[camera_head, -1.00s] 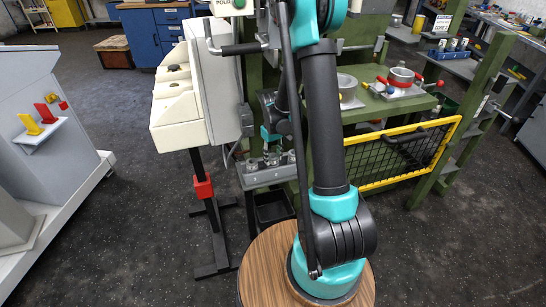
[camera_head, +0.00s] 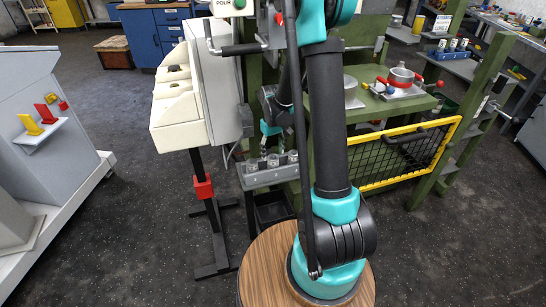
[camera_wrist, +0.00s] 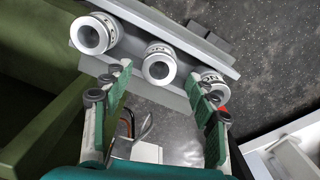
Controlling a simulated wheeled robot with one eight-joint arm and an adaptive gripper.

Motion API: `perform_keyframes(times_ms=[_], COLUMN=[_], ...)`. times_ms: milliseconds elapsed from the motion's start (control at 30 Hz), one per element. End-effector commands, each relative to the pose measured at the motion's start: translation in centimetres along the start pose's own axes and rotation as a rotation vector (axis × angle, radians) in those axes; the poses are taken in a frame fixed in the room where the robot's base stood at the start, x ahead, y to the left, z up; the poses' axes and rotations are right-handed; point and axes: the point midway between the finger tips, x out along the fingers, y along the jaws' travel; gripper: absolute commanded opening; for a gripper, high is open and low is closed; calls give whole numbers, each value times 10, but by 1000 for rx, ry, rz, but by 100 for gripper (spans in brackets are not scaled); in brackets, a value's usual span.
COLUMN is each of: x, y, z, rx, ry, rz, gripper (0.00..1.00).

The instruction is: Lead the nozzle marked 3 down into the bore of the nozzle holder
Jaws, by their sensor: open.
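Three round metallic nozzles with dark central holes sit in a row on a grey rack (camera_wrist: 190,40) in the wrist view: a left nozzle (camera_wrist: 90,36), a middle nozzle (camera_wrist: 159,64) and a right nozzle (camera_wrist: 213,84). No number can be read on them. My gripper (camera_wrist: 160,76) is open, its green fingers either side of the middle nozzle in the picture, with nothing held between them. In the head view my gripper (camera_head: 270,143) is just above the rack (camera_head: 270,174), partly hidden by my arm. I cannot make out the nozzle holder's bore for certain.
A cream control box (camera_head: 185,95) on a stand is left of the rack. A green bench (camera_head: 375,110) right of my arm carries a red-handled metal fixture (camera_head: 402,77); a yellow-framed mesh guard (camera_head: 405,155) is below. The dark floor at left is clear.

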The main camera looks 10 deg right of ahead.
Motion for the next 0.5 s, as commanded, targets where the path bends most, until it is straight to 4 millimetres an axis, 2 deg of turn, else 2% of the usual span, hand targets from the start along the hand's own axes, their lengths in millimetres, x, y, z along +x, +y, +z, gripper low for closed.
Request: perform_keyframes(times_ms=[300,500], x=[-57,-79], y=[-2,-2], z=[1,0], rx=[0,0], ry=[0,0], rz=[0,0], gripper=[58,58])
